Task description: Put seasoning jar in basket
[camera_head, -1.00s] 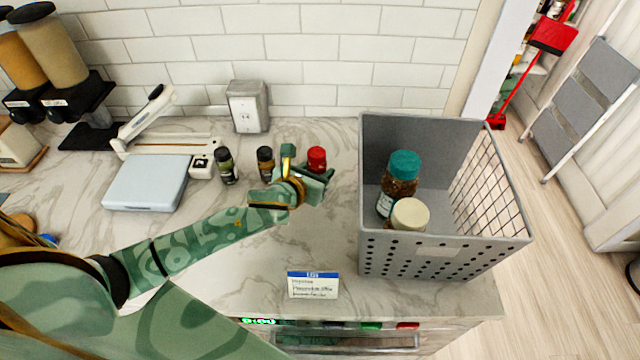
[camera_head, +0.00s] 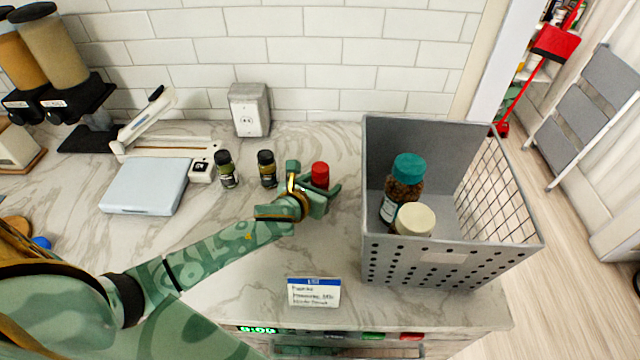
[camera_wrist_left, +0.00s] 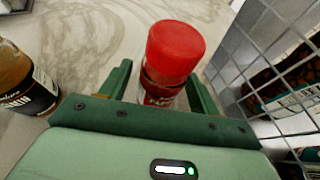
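A seasoning jar with a red cap (camera_head: 320,174) stands on the marble counter, left of the grey basket (camera_head: 415,268). My left gripper (camera_head: 316,188) is at this jar, with a finger on each side of it. In the left wrist view the red-capped jar (camera_wrist_left: 174,55) stands between the two open fingers (camera_wrist_left: 162,88), with a visible gap at the left finger. The jar's lower part is hidden by the gripper. Two dark-capped seasoning jars (camera_head: 225,170) (camera_head: 267,170) stand farther left. My right gripper is not in view.
The basket holds a teal-lidded jar (camera_head: 403,180) and a cream-lidded jar (camera_head: 414,219). A small label card (camera_head: 313,292) stands at the counter's front edge.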

